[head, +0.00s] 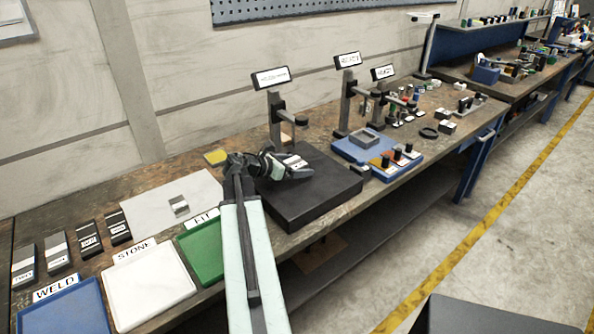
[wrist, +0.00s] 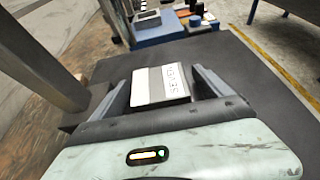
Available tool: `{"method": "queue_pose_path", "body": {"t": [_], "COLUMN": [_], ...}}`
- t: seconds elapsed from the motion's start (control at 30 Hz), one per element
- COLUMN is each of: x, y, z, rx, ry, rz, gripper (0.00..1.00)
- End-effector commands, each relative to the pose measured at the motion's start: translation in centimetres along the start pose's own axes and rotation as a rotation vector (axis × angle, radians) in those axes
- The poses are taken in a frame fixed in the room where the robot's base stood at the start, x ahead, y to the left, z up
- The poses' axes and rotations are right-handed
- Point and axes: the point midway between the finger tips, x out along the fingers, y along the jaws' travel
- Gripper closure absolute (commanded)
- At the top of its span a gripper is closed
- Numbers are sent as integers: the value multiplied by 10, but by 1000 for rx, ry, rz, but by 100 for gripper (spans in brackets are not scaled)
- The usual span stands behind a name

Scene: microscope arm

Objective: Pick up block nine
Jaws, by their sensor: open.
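My gripper (head: 285,167) is open above the black slab (head: 325,192) under the first microscope-like stand. In the wrist view its two dark fingers (wrist: 161,84) stand on either side of a white and grey block (wrist: 158,86). The label on that block appears to read SEVEN. In the head view the block (head: 294,162) shows partly beside the gripper, its label too small to read. I cannot tell whether the fingers touch it. No label reading NINE is legible in either view.
The stand's dark post (head: 275,118) rises close behind the gripper. A grey block (head: 178,206) lies on a white sheet (head: 150,217). Several labelled dark and grey blocks (head: 88,238) stand at left, behind blue, white and green trays (head: 205,252). A blue tray (head: 385,168) is right of the slab.

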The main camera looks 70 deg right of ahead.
Motion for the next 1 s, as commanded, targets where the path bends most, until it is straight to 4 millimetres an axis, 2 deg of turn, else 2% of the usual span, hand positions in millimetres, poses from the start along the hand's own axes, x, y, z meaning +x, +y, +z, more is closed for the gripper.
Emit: {"method": "queue_pose_path", "body": {"t": [0.1,0.4,0.43,0.77,1.0], "x": [-1,-1,-1,-2,-8], "y": [0,-1,-1,-1,-1], "z": [1,1,1,4,20], "rx": [0,1,1,0,0], "ry": [0,0,0,-3,-3], "rz": [0,-1,-1,-2,-2], "gripper": [11,94,100,100,100]}}
